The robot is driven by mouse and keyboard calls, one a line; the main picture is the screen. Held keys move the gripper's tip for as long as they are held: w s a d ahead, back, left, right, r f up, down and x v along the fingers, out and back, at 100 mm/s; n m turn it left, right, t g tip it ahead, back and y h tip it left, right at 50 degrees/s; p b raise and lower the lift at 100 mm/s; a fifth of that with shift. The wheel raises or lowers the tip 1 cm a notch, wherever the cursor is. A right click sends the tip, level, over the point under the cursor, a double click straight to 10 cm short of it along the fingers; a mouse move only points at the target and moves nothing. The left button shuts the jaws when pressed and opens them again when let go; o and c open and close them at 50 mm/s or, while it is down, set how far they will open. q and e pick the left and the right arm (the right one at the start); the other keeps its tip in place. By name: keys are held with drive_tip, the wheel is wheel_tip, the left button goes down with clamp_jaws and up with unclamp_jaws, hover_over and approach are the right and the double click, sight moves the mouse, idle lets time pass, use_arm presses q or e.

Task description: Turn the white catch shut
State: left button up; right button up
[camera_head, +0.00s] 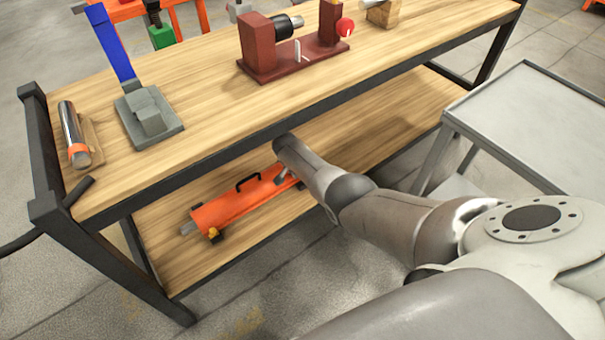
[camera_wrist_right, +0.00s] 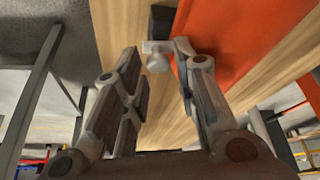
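The white catch (camera_wrist_right: 157,54) is a small T-shaped piece beside an orange surface (camera_wrist_right: 235,40) in the right wrist view. My right gripper (camera_wrist_right: 155,62) is open, with one finger on each side of the catch. Its right fingertip is close to the catch's edge; I cannot tell whether it touches. In the head view an orange case (camera_head: 240,202) with a black handle lies on the lower shelf. My right arm reaches over the case's right end and hides part of it. The catch cannot be made out clearly there. My left gripper is not in view.
The bench top (camera_head: 200,72) overhangs the lower shelf (camera_head: 345,135). It carries a red fixture (camera_head: 262,50), a grey block with a blue lever (camera_head: 150,112) and a metal cylinder (camera_head: 71,128). A grey cart (camera_head: 540,110) stands at the right.

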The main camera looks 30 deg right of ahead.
drive_tip(key=shift+a, duration=0.1)
drive_tip(key=shift+v, duration=1)
drive_tip(key=s+a+r, duration=0.2)
drive_tip(key=s+a, duration=0.4)
drive_tip(key=a, duration=0.5)
drive_tip(key=shift+a+r, duration=0.3)
